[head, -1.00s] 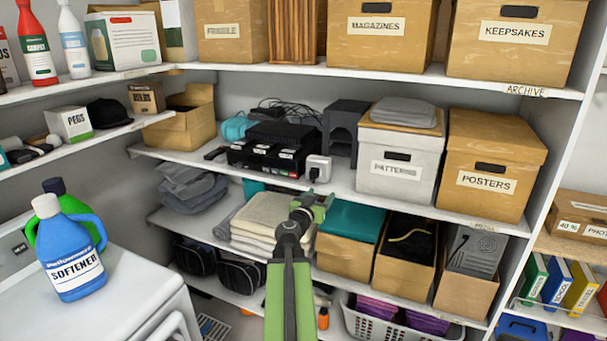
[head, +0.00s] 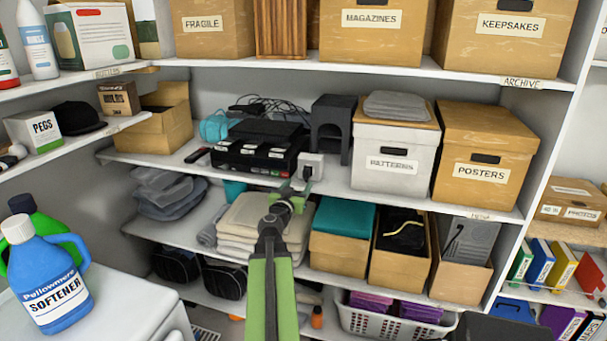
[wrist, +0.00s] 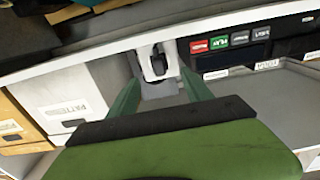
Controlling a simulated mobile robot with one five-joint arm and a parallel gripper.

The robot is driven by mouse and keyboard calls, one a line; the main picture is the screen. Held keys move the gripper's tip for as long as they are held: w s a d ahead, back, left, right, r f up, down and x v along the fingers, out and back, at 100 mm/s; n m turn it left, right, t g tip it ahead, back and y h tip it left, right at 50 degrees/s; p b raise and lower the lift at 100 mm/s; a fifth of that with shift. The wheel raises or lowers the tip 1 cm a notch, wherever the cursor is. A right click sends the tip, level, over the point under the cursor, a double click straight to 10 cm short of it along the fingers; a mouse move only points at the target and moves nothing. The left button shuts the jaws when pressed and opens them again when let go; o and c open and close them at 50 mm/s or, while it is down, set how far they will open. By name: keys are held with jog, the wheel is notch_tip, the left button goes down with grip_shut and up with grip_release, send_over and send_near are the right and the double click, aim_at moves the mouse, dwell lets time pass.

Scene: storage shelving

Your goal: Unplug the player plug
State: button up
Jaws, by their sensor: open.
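A white power socket block (head: 314,162) stands at the shelf's front edge, right of a black device stack (head: 255,158). A dark plug (head: 307,173) sits in the block's front; I cannot read whose plug it is. In the wrist view, the white block (wrist: 171,59) and dark plug (wrist: 157,64) appear beyond the fingers, roughly centred between them. My gripper (head: 287,196) is open and empty, below and slightly left of the plug in the head view. Its two green fingers (wrist: 160,88) are spread in the wrist view, with no visible contact with the plug.
Coloured tags (wrist: 218,43) mark a black strip beside the socket in the wrist view. The white PATTERNS box (head: 393,160) stands to the right, a dark stand (head: 332,125) behind. Folded towels (head: 245,225) and a teal-topped box (head: 340,222) fill the shelf below.

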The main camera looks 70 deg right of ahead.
aim_at(305, 175)
jog(key=d, duration=0.9)
jog(key=shift+w, duration=0.1)
jog(key=shift+a, duration=0.1)
dwell(0.7)
grip_shut()
jog(key=shift+a, duration=0.15)
dwell(0.4)
jog(key=shift+a, duration=2.85)
